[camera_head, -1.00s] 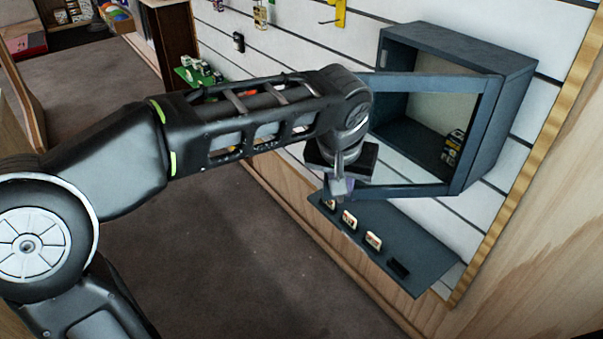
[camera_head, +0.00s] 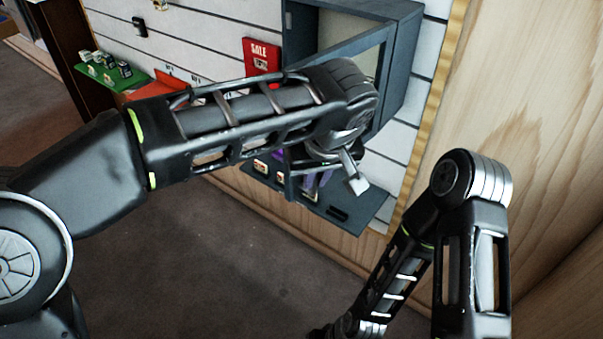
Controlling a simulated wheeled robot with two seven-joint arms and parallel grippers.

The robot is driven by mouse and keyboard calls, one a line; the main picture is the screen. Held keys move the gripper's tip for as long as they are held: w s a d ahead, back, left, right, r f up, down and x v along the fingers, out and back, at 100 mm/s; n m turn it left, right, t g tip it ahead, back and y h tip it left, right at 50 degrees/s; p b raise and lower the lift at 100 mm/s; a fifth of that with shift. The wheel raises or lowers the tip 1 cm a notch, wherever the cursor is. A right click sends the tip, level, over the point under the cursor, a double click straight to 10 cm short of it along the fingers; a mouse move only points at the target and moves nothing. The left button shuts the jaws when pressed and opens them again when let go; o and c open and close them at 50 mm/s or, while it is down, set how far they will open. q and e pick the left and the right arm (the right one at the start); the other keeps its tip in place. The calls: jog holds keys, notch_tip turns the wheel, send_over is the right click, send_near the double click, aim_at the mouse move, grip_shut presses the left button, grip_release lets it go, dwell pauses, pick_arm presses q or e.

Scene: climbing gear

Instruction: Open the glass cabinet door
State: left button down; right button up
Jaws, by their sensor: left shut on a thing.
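The dark blue-grey glass cabinet (camera_head: 405,50) is mounted on the slatted wall at upper centre right. Its framed glass door (camera_head: 384,62) stands ajar, swung out from the box on its right side, with part of the pale interior showing above the top rail. My left gripper (camera_head: 352,176) is shut at the door's outer side, low in front of the cabinet. The wrist hides the held part, seemingly the door's handle or edge.
A dark shelf (camera_head: 340,214) with small boxes juts out below the cabinet. A red sale sign (camera_head: 262,56) and a green shelf (camera_head: 108,74) are left of it. A wooden panel (camera_head: 530,100) bounds the right side. The floor (camera_head: 210,260) is open.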

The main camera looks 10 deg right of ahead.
pick_arm(q)
jog(key=shift+w, duration=0.1)
jog(key=c, duration=1.5)
grip_release()
jog(key=shift+d, duration=0.1)
jog(key=shift+r, duration=0.1)
jog(key=p+v, duration=0.1)
jog(key=v, duration=0.6)
jog(key=shift+r+p, duration=0.25)
jog(key=shift+p, duration=0.05)
